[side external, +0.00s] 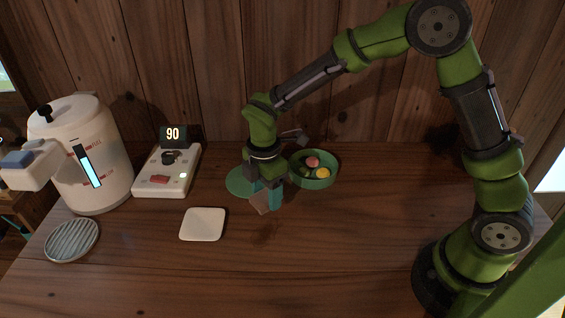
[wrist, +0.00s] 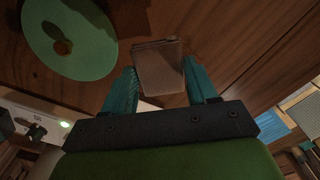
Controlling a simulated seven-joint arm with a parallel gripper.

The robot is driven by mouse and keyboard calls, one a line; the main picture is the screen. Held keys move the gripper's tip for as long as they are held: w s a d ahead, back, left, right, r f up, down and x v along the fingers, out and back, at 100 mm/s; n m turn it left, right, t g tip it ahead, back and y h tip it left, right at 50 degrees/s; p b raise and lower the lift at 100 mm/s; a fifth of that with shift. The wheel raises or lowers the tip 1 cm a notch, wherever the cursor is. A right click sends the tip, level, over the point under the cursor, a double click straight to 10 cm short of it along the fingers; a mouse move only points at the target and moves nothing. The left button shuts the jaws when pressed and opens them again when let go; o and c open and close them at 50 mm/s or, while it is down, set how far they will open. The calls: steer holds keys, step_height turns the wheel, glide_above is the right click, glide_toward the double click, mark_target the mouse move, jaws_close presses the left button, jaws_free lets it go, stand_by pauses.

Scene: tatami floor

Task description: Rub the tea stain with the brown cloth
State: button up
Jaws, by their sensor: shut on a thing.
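My gripper (side external: 265,200) points down over the table and is shut on the brown cloth (side external: 260,203). In the wrist view the cloth (wrist: 159,68) is a folded, brownish-grey square between the teal fingers (wrist: 162,88). It appears to be held above the wood, though the exact gap is hard to judge. A round green mat (side external: 238,181) lies just left of and behind the gripper. In the wrist view the mat (wrist: 85,25) is at the upper left and bears a small brown spot (wrist: 63,47), which looks like the tea stain. The gripper is beside the mat.
A green bowl (side external: 333,180) with colored sweets stands right of the gripper. A white square coaster (side external: 203,224) lies front left. A white kettle (side external: 95,150), a control box reading 90 (side external: 168,170) and a ribbed round dish (side external: 72,240) are left.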

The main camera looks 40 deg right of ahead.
mark_target(266, 251)
step_height(266, 251, down, 4)
steer(key=shift+s+f, duration=0.1)
steer(key=shift+f, duration=0.1)
steer(key=shift+s+a+f, duration=0.15)
steer(key=shift+s+a, duration=0.3)
steer(key=shift+a, duration=0.1)
steer(key=shift+c, duration=0.4)
steer(key=shift+s+a, duration=3.1)
steer(key=shift+w+d, duration=3.7)
steer(key=shift+d, duration=0.05)
steer(key=shift+s+a, duration=3.5)
steer(key=shift+s, duration=0.15)
steer(key=shift+w+d, duration=3.45)
steer(key=shift+w, duration=0.05)
steer(key=shift+r, duration=4.1)
